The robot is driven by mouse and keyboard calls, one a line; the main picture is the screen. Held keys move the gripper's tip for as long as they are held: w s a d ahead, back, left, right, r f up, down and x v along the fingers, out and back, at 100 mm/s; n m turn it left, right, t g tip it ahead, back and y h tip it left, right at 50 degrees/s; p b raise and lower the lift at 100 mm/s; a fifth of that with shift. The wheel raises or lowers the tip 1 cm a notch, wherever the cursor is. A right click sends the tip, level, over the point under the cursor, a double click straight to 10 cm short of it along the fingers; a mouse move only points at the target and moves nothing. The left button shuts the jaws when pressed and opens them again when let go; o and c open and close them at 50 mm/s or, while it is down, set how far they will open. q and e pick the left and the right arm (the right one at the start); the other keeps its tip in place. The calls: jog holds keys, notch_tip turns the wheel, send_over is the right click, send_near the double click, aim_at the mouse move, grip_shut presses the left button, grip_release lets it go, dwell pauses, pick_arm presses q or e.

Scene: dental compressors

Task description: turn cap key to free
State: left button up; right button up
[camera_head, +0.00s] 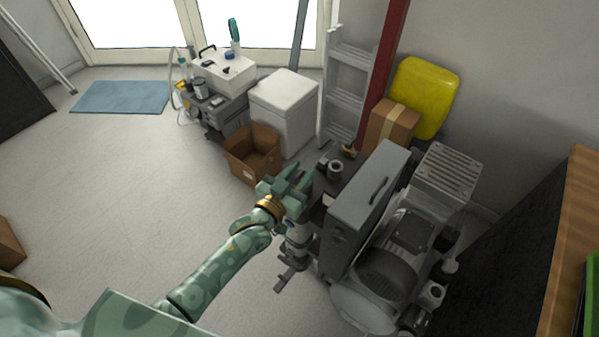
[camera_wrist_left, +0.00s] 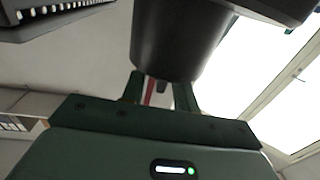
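My left gripper (camera_head: 297,177) is at the left side of the large grey compressor unit (camera_head: 365,215). Its two fingers are apart. In the left wrist view the fingers (camera_wrist_left: 160,92) stand apart below a dark cylinder (camera_wrist_left: 175,45), with a thin red strip visible between them. A small dark tip shows at the cylinder's lower end near the fingers; I cannot tell whether they touch it. I cannot make out the cap key for certain in either view. A small brass-coloured part (camera_head: 349,149) sits on the unit's far end, near a dark round fitting (camera_head: 335,169). My right gripper is not in view.
An open cardboard box (camera_head: 252,155) and a white bin (camera_head: 284,105) stand beyond my gripper. A red post (camera_head: 385,70), a ladder (camera_head: 350,75) and a yellow container (camera_head: 425,90) are at the back right.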

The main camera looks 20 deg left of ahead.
pick_arm(q)
jog(key=p+v, duration=0.3)
jog(key=v, duration=1.3)
jog(key=shift+s, duration=0.15)
